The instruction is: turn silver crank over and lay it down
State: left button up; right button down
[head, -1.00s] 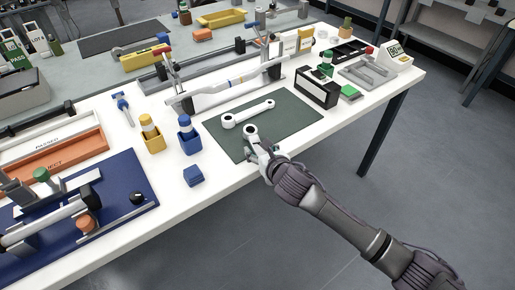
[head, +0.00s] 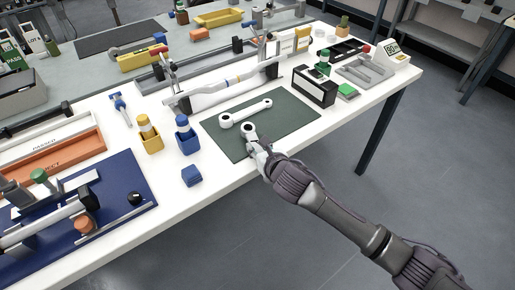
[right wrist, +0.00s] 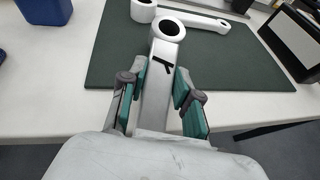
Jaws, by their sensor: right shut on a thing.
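A silver crank (head: 248,129) is held by my right gripper (head: 256,146) at the front edge of the dark green mat (head: 292,118). In the right wrist view the crank (right wrist: 160,88) lies between the two teal fingers (right wrist: 158,92), which are shut on its shaft. Its ring end points away from me, over the mat, and a black mark shows on its upper face. I cannot tell whether it touches the mat. A second, similar crank (head: 246,113) lies flat on the mat just beyond; it also shows in the right wrist view (right wrist: 195,18). My left gripper is out of view.
A long fixture (head: 225,92) lies behind. The mat's right part is clear.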

jog(key=r, duration=0.2)
jog(key=d+r, duration=0.1)
jog(key=r, duration=0.1)
jog(key=shift+w+d+r, duration=0.1)
jog(key=shift+w, duration=0.05)
jog(key=d+r, duration=0.6)
jog(key=d, duration=0.4)
jog(key=shift+w+d, duration=0.25)
jog(key=shift+w, duration=0.05)
jog(key=shift+r, duration=0.1)
jog(key=c, duration=1.5)
grip_release()
grip_shut()
jog(key=shift+r, duration=0.1)
